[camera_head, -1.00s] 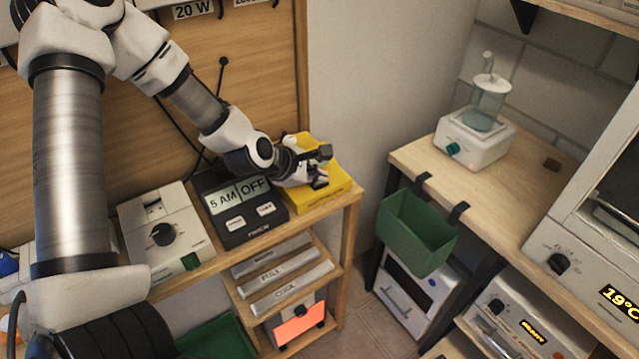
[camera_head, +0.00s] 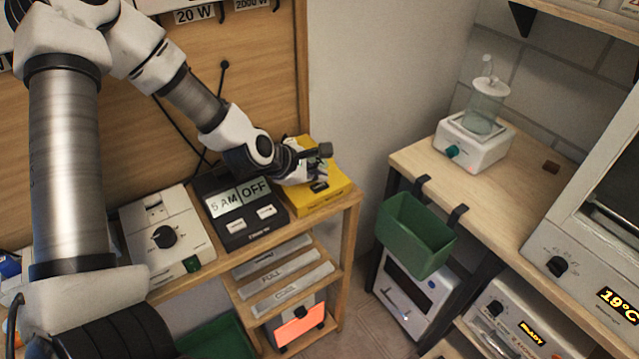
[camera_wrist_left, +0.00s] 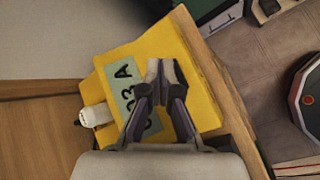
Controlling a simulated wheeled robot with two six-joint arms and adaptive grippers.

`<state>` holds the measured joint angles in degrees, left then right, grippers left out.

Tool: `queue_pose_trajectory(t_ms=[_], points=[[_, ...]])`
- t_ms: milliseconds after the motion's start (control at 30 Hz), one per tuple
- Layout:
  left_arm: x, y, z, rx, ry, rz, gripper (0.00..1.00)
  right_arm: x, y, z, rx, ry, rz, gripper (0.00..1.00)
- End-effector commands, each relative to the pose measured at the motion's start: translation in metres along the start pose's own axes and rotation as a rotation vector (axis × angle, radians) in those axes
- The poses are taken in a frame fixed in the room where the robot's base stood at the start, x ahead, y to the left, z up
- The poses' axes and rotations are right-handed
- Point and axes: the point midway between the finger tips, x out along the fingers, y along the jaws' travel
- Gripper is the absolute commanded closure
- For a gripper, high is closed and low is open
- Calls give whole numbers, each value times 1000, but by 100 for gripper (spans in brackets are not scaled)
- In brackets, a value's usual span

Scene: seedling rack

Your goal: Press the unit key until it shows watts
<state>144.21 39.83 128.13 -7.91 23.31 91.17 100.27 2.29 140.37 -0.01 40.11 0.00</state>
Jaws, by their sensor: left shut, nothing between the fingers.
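A yellow meter box (camera_head: 322,197) stands at the right end of the wooden bench and fills the middle of the left wrist view (camera_wrist_left: 205,100). Its pale green display (camera_wrist_left: 125,78) shows a reading ending in "03 A", partly covered by a finger. My left gripper (camera_head: 319,168) is over the box. In the left wrist view its fingertips (camera_wrist_left: 164,73) are together and empty, beside the display. Whether they touch the box is unclear. I cannot make out the unit key; the gripper hides part of the top face. My right gripper is not in view.
A dark timer (camera_head: 240,210) reading "5 AM OFF" stands left of the box, then a white unit with a black dial (camera_head: 165,236). A green bin (camera_head: 415,235) hangs from the right-hand bench (camera_head: 520,215). A white plug (camera_wrist_left: 97,115) sits at the box's edge.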

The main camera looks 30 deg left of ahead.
Motion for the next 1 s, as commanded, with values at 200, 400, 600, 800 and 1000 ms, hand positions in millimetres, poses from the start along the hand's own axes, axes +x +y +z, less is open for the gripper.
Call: queue_pose_trajectory(t_ms=[200, 400, 600, 800, 1000], points=[[-1, 0, 0, 0, 0, 0, 100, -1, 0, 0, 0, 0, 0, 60], [-14, 10, 10, 0, -1, 1, 100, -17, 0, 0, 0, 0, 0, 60], [-28, 21, 20, 0, 0, 1, 100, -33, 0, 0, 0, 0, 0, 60], [-36, 26, 26, 0, 0, 0, 100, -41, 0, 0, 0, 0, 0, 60], [-34, 25, 25, 0, 0, 0, 100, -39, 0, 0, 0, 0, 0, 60]])
